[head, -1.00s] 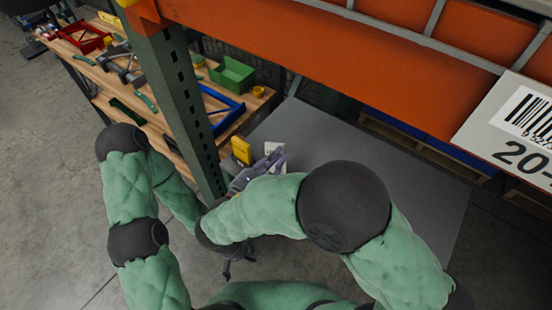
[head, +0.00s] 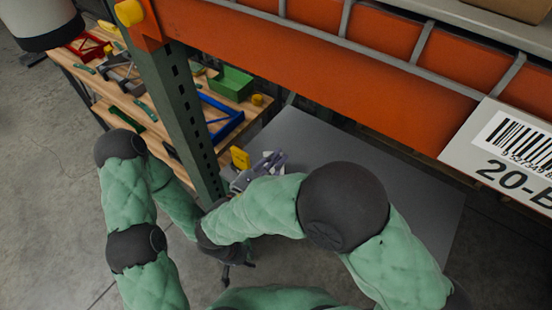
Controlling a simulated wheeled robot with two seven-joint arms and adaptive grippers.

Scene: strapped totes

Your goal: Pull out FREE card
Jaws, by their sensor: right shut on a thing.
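My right gripper (head: 272,163) is over the grey tabletop, just right of the green post. It is shut on a small white card-like piece (head: 268,155), mostly hidden by the fingers. No lettering on that piece can be read. A yellow block (head: 240,157) stands on the tabletop, left of the gripper and apart from its fingertips. My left gripper (head: 237,272) hangs low below the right forearm, dark and small, with its fingers spread and nothing seen between them.
The green post (head: 182,115) stands close left of my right gripper. An orange beam (head: 330,65) with a barcode sign (head: 510,150) crosses above. The grey tabletop (head: 375,165) is clear to the right. A wooden bench (head: 150,125) with trays and tools is behind left.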

